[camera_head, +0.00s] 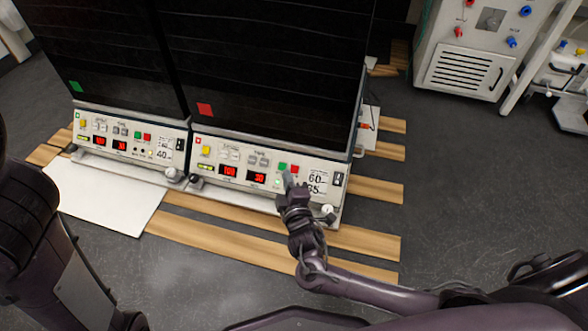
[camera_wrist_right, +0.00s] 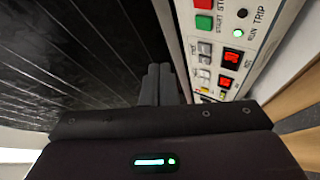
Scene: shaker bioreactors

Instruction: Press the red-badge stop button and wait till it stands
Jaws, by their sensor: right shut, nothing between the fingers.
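The red-badge shaker is the right one of two dark cabinets, with a red square badge (camera_head: 205,110) on its dark front. Its pale control panel (camera_head: 225,158) carries a red stop button (camera_head: 295,169) beside a green start button (camera_head: 283,166). In the right wrist view the stop button (camera_wrist_right: 203,4) is cut by the top edge, with the start button (camera_wrist_right: 204,23) below it. My right gripper (camera_head: 288,178) is shut and empty, its tips close to these buttons; contact cannot be told. Its fingers (camera_wrist_right: 158,85) also show in the wrist view. My left gripper is out of view.
The left shaker has a green badge (camera_head: 75,87) and a similar panel. Red displays (camera_head: 228,170) are lit, and a run lamp (camera_wrist_right: 238,33) glows. Wooden slats (camera_head: 250,240) and a white board (camera_head: 100,195) lie below. A grey cabinet (camera_head: 465,50) stands back right.

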